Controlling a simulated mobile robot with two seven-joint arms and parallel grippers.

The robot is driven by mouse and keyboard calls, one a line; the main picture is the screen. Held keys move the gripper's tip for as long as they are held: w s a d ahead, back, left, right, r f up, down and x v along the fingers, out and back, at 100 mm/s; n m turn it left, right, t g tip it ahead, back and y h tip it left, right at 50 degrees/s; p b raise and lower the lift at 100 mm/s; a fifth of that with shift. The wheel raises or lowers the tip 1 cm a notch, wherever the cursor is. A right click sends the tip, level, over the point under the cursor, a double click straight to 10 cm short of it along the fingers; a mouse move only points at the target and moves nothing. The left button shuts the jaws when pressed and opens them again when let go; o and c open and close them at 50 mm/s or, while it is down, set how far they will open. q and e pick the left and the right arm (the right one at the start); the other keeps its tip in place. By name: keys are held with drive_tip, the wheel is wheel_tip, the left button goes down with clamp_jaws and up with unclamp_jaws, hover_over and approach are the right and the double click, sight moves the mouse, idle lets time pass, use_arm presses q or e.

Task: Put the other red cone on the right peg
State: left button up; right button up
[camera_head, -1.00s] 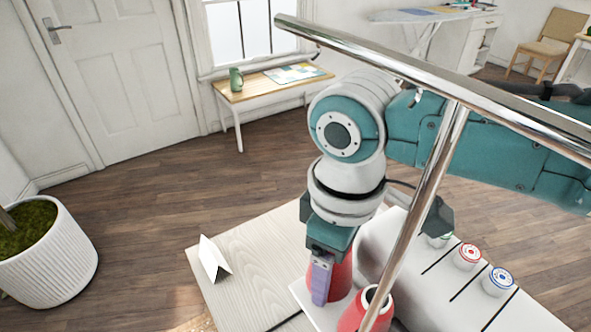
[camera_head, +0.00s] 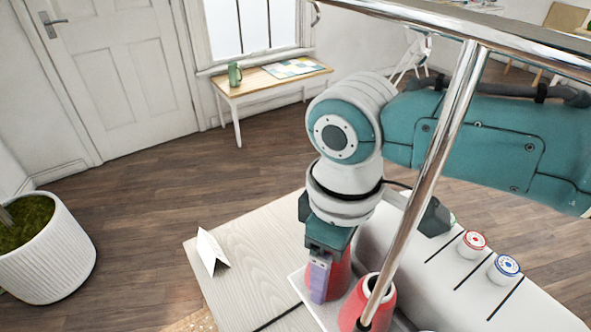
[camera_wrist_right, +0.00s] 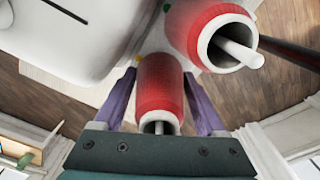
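One red cone (camera_head: 341,272) stands on the white base plate under my right gripper (camera_head: 319,300). In the right wrist view, this cone (camera_wrist_right: 160,85) sits between the two purple fingers, with a white opening and a peg end showing at its near end. The fingers look open around it, with slim gaps. A second red cone (camera_head: 386,300) stands just to the right and nearer; in the right wrist view (camera_wrist_right: 190,25), a white peg sticks out of its opening. The base plate (camera_head: 303,282) is partly hidden. My left gripper is out of view.
A shiny metal pole (camera_head: 440,150) slants across in front of the second cone. A white machine body (camera_head: 450,290) with red (camera_head: 472,243) and blue (camera_head: 503,267) topped knobs is on the right. A folded white card (camera_head: 211,250) stands on the wooden tabletop (camera_head: 250,260).

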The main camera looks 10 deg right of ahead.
drive_tip(key=o, duration=0.4)
